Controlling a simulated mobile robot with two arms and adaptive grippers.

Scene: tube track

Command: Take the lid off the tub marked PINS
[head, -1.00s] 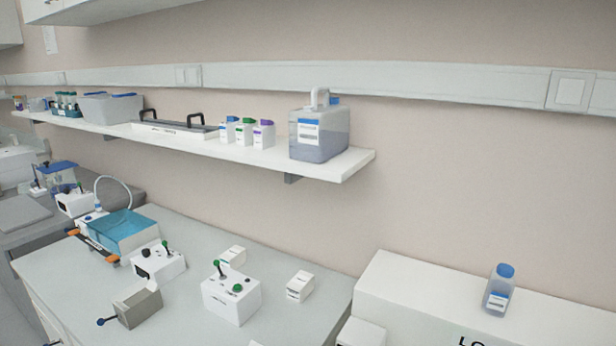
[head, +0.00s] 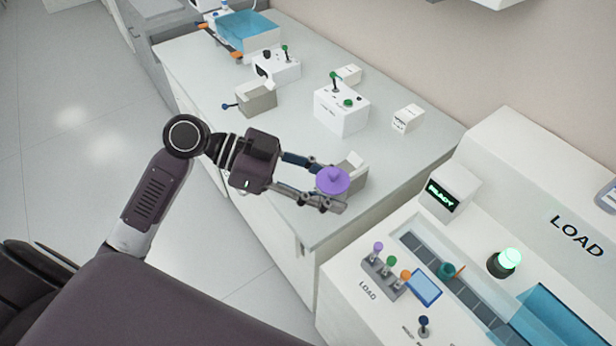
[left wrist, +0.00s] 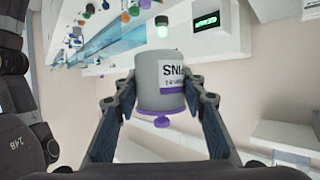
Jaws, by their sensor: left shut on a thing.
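My left gripper (head: 322,184) is shut on the tub body, one finger on each side, with the lid facing the head camera. In the head view the lid hides most of the tub. My right gripper is not in view.
The bench (head: 400,165) carries a white switch box (head: 341,108), a small white box (head: 408,118) and a grey block (head: 257,100). A grey-white object (head: 354,168) is partly hidden behind the lid. The LOAD machine (head: 375,290) stands at the right. Floor is free at the left.

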